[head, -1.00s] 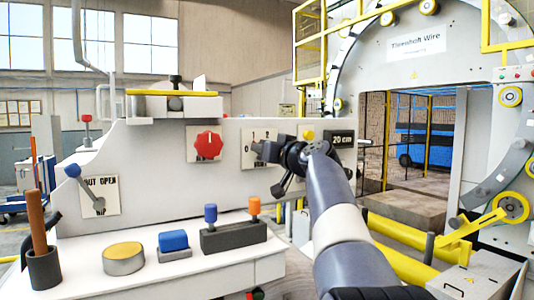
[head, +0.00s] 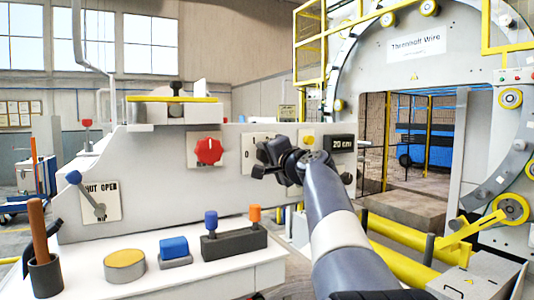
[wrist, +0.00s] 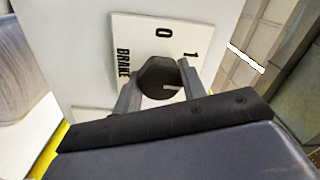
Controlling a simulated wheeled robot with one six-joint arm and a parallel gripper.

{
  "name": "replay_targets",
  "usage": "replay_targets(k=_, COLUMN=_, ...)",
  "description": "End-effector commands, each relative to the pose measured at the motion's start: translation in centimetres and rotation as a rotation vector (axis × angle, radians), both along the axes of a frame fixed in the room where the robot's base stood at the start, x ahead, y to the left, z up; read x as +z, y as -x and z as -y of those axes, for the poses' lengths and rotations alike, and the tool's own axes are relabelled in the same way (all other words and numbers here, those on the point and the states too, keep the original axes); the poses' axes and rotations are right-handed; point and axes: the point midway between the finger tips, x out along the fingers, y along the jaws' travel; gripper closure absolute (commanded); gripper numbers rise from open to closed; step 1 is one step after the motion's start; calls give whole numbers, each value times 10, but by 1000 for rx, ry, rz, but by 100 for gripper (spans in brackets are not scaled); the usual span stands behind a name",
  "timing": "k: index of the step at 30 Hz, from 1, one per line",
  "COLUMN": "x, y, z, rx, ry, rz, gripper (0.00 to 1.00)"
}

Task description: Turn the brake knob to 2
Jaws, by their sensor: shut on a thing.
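The brake knob (wrist: 158,77) is black and round, with a short pale mark pointing to the right in the wrist view. It sits on a white plate (wrist: 128,30) lettered BRAKE, with 0 and 1 visible; a 2 does not show. My gripper (wrist: 158,84) is shut on the knob, one finger on each side. In the head view my gripper (head: 270,160) is in front of the brake plate (head: 248,146) and hides most of it, including the knob.
A red knob (head: 209,150) is left of the brake plate. A yellow button (head: 308,141) and a "20 cm" display (head: 342,143) are close on the right. A lever (head: 88,197) is at far left. Blue and orange toggles (head: 234,240) stand on the ledge below.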

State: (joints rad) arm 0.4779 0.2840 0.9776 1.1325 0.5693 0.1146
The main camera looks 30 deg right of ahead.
Motion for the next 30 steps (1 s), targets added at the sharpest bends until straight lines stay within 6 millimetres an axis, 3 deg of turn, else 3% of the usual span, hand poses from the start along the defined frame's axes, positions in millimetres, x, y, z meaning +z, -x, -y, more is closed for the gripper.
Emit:
replay_targets(k=15, x=1, y=0, z=0, rx=0, ry=-377, rz=-13, gripper=83)
replay_targets(k=30, x=-1, y=0, z=0, rx=0, ry=-470, rz=-17, gripper=83)
